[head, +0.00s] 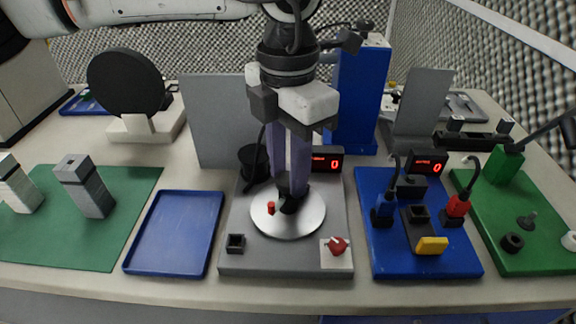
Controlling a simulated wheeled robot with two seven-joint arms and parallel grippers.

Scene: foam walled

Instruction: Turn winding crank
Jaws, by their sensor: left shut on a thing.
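The winding station is a grey base (283,258) in the middle of the table. It carries a round silver disc (310,222) with a small red peg (271,208) on it. A counter with a red digit 0 (327,160) stands behind the disc. My left gripper (290,197) points down over the disc and is shut on a dark part at the disc's middle, seemingly the crank, mostly hidden by the fingers. A red knob (337,245) and a small black square socket (236,243) sit at the base's front corners. My right gripper is not in view.
A blue tray (174,232) lies empty to the left, beside a green mat (120,240) with grey blocks. To the right are a blue board (385,262) with plugs and a green board (530,250). Grey panels and a blue tower (360,95) stand behind.

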